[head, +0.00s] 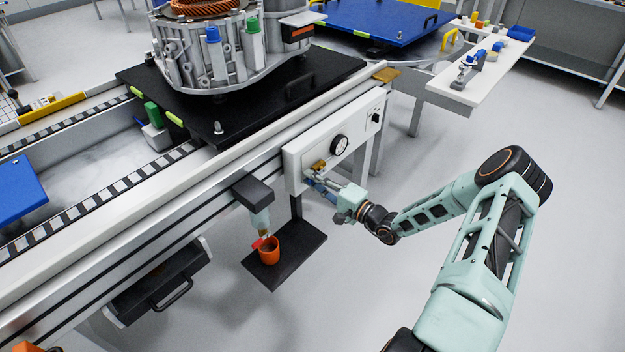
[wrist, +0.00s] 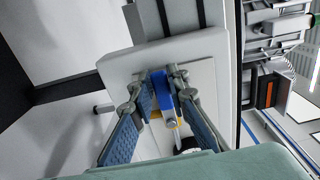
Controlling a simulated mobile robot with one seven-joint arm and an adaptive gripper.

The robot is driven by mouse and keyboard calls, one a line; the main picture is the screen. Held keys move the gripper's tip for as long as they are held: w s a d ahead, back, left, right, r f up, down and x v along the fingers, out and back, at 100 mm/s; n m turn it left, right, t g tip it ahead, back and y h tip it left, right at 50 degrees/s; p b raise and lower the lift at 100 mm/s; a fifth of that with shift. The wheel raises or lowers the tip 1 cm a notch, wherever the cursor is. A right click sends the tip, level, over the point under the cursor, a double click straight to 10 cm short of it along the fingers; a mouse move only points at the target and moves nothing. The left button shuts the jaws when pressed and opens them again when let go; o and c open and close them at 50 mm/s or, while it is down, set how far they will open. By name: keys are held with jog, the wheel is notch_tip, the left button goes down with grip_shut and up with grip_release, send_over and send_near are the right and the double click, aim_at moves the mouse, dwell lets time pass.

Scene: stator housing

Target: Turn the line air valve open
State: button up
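The line air valve is on the front of a white panel box below the conveyor rail. In the head view its brass body (head: 318,166) shows beside my gripper (head: 318,184). In the wrist view its blue lever handle (wrist: 161,90) stands between the two blue-padded fingers of my gripper (wrist: 163,92). A little brass-yellow (wrist: 156,115) shows below the handle. The fingers are on either side of the handle and very close to it. I cannot tell whether both pads touch it. In the head view my fingers partly hide the handle.
A round gauge (head: 339,145) is on the panel (head: 296,160), right of the valve. An orange cup (head: 269,250) stands on a dark shelf (head: 306,240) below left. The stator housing (head: 195,65) sits on a black plate above. The floor right of the panel is free.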

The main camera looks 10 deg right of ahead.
jog(key=o, duration=0.3)
jog(key=v, duration=1.2)
dwell(0.5)
